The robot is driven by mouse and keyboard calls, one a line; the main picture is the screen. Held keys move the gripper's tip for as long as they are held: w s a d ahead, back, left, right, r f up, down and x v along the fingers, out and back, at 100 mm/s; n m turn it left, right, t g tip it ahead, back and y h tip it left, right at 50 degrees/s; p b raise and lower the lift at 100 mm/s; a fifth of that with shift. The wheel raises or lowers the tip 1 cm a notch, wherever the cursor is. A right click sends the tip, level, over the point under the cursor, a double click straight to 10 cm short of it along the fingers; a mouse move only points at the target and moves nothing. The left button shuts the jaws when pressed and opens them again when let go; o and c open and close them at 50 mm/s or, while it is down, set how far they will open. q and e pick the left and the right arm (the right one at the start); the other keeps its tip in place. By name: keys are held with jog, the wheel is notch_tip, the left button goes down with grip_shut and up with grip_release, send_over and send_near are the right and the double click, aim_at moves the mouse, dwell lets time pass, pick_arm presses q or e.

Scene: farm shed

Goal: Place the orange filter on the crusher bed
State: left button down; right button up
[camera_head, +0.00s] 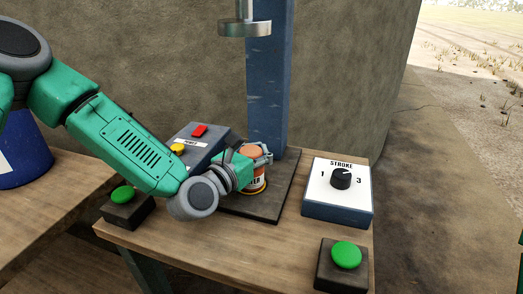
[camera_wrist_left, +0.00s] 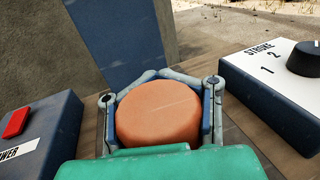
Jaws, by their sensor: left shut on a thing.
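The orange filter (camera_head: 252,152) is a short upright can with an orange top and a pale label band. My left gripper (camera_head: 258,158) is shut around it, and the filter is over the dark crusher bed (camera_head: 285,189) below the press head (camera_head: 244,25). I cannot tell whether the filter's base touches the bed. In the left wrist view the filter's round top (camera_wrist_left: 158,112) sits between the two fingers of my left gripper (camera_wrist_left: 160,100). My right gripper is not in view.
A blue post (camera_head: 268,85) stands behind the bed. A power box (camera_head: 205,140) is to the left and a stroke dial box (camera_head: 338,190) to the right. Green buttons (camera_head: 123,195) (camera_head: 346,255) sit at the table's front corners. A blue bin (camera_head: 22,155) stands at far left.

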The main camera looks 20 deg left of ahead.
pick_arm(q)
jog(key=shift+a, duration=0.2)
jog(key=c, duration=1.1)
grip_release()
jog(key=shift+a+f, duration=0.1)
jog(key=shift+a, duration=0.05)
jog(key=shift+d, duration=0.2)
jog(key=shift+s+r, duration=0.1)
jog(key=shift+r, duration=0.1)
jog(key=p+v, duration=0.1)
jog(key=v, duration=1.1)
jog(key=shift+a+f, duration=0.1)
